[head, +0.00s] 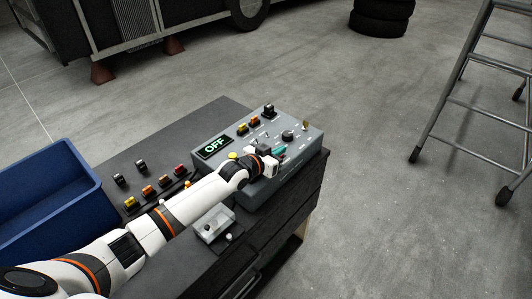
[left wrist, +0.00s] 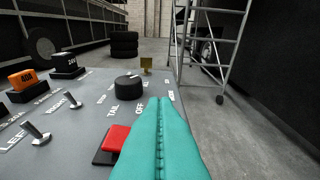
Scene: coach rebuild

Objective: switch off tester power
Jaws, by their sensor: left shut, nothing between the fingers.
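The grey tester box (head: 292,132) stands on a dark cabinet, and its display (head: 214,147) reads OFF in green letters. In the left wrist view a red switch (left wrist: 116,138) on a black base sits on the panel. My left gripper (head: 281,152) has teal fingers and is over the near right part of the panel. Its fingers are shut with nothing between them. In the left wrist view the fingers (left wrist: 161,128) lie just right of the red switch and partly cover it. Whether they touch it I cannot tell. My right gripper is not in view.
A black knob (left wrist: 128,86), toggle levers (left wrist: 36,133) and fuse-like blocks (left wrist: 67,65) stand up from the panel. A blue bin (head: 50,190) is at the left. A ladder (head: 465,105) stands right on open floor.

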